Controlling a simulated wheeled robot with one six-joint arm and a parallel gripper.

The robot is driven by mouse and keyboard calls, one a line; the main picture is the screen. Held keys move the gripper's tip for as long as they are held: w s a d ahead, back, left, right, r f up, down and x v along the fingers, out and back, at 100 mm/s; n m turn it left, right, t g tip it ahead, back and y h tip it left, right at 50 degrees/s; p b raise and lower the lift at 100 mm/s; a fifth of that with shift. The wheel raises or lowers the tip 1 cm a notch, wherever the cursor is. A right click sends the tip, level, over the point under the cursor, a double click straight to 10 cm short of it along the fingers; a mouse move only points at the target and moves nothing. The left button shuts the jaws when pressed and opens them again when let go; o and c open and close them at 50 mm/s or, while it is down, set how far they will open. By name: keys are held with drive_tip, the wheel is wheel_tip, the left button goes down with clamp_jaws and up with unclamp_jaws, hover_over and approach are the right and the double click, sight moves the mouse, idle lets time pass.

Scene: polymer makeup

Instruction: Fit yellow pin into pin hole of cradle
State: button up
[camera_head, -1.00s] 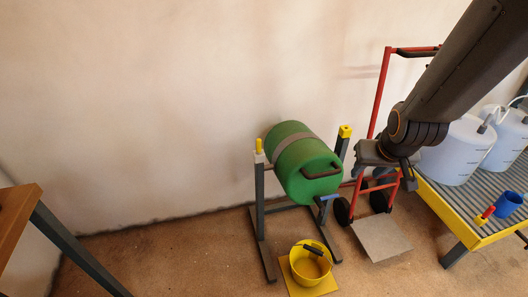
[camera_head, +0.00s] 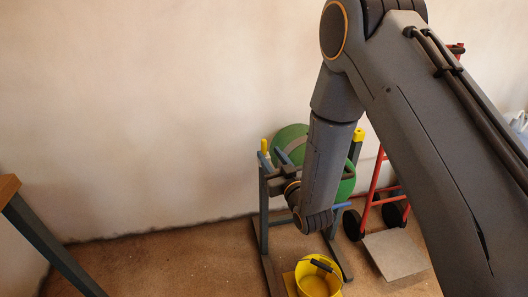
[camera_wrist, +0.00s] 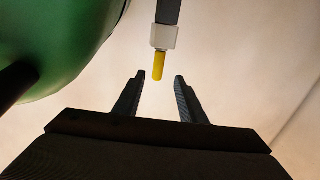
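The yellow pin (camera_head: 264,146) stands upright at the top of the left post (camera_head: 263,205) of the cradle. In the wrist view the pin (camera_wrist: 158,66) sticks out of a white block (camera_wrist: 163,37) on the post's end. How deep it sits is hidden. My gripper (camera_wrist: 160,77) is open and empty, its two fingers spread with the pin ahead of the gap between them. The green drum (camera_head: 292,136) lies in the cradle, partly hidden behind my arm; it also fills the left of the wrist view (camera_wrist: 50,45).
A yellow bucket (camera_head: 318,285) stands on the floor in front of the cradle. A red hand truck (camera_head: 375,185) with a grey plate (camera_head: 395,254) is to the right. A wooden table (camera_head: 8,188) is at the left edge. A yellow piece (camera_head: 359,135) tops the right post.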

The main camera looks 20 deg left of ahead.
sight(265, 145)
drive_tip(key=shift+r+x, duration=0.1)
drive_tip(key=shift+x, duration=1.65)
drive_tip(key=shift+r+x, duration=0.15)
drive_tip(key=shift+x, duration=1.6)
drive_tip(key=shift+w+d, duration=0.1)
drive_tip(key=shift+d, duration=0.05)
clamp_jaws()
